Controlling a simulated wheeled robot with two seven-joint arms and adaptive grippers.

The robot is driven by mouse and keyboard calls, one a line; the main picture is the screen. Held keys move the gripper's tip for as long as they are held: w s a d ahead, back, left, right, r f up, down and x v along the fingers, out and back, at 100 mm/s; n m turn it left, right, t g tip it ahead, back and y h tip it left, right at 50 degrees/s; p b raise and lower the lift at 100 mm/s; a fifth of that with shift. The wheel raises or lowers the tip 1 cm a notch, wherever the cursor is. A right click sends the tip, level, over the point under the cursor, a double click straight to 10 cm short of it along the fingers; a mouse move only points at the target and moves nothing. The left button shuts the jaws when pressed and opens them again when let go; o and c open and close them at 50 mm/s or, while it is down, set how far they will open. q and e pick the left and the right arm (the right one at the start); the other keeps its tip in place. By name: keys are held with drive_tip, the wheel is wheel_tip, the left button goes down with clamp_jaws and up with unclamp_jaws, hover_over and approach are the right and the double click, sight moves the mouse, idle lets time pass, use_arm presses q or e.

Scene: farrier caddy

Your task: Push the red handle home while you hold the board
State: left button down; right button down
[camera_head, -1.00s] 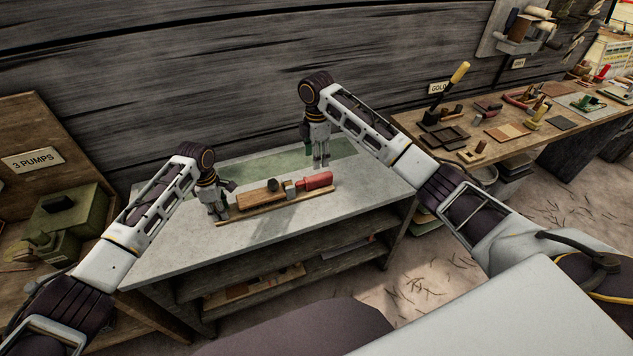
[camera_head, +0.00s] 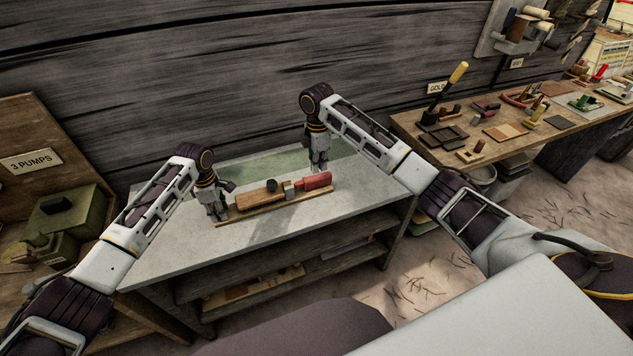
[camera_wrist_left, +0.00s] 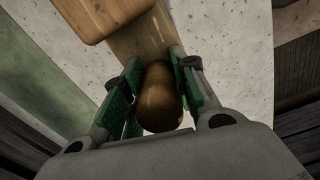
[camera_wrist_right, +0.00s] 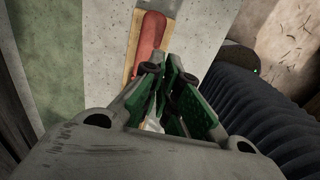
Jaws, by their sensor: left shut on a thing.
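The long wooden board (camera_head: 268,207) lies on the grey bench top. The red handle (camera_head: 317,181) lies along its right end, beside a small pale block (camera_head: 290,190). My left gripper (camera_head: 217,213) is at the board's left end. In the left wrist view its fingers close around a rounded brown wooden knob (camera_wrist_left: 160,95) at the end of the board. My right gripper (camera_head: 319,167) is low, just behind the handle's right end and apparently apart from it. In the right wrist view its fingertips are together, with the red handle (camera_wrist_right: 151,32) beyond them.
A wooden block (camera_head: 253,199) and a dark round knob (camera_head: 272,185) sit on the board. A green strip (camera_head: 250,165) runs along the back of the bench top (camera_head: 165,245). The bench's front area is clear. A tool-covered side bench (camera_head: 480,130) stands right.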

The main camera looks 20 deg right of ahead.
drive_tip(key=shift+m+g, duration=0.4)
drive_tip(key=shift+g, duration=0.1)
drive_tip(key=s+d+f, duration=0.2)
drive_tip(key=f, duration=0.1)
drive_tip(key=s+d+f, duration=0.1)
drive_tip(key=f, duration=0.1)
drive_tip(key=shift+s+d+f, duration=0.1)
drive_tip(key=shift+s+d, duration=0.2)
drive_tip(key=d, duration=0.2)
drive_tip(key=s+d, duration=0.1)
drive_tip(key=shift+d+f+m+y, duration=0.2)
drive_tip(key=shift+f+m+y, duration=0.1)
drive_tip(key=shift+m+y, duration=0.1)
drive_tip(key=w+d+r+n+t+y, duration=0.1)
drive_tip(key=w+d+r+t, duration=0.1)
drive_tip(key=w+r+t, duration=0.2)
wheel_tip(320, 180, up, 2)
drive_tip(key=shift+w+r+n+t, duration=0.2)
drive_tip(key=shift+w+n+t, duration=0.15)
drive_tip(key=shift+w, duration=0.6)
drive_tip(key=shift+f, duration=0.15)
drive_tip(key=shift+f, duration=4.4)
drive_tip(key=shift+a, duration=0.3)
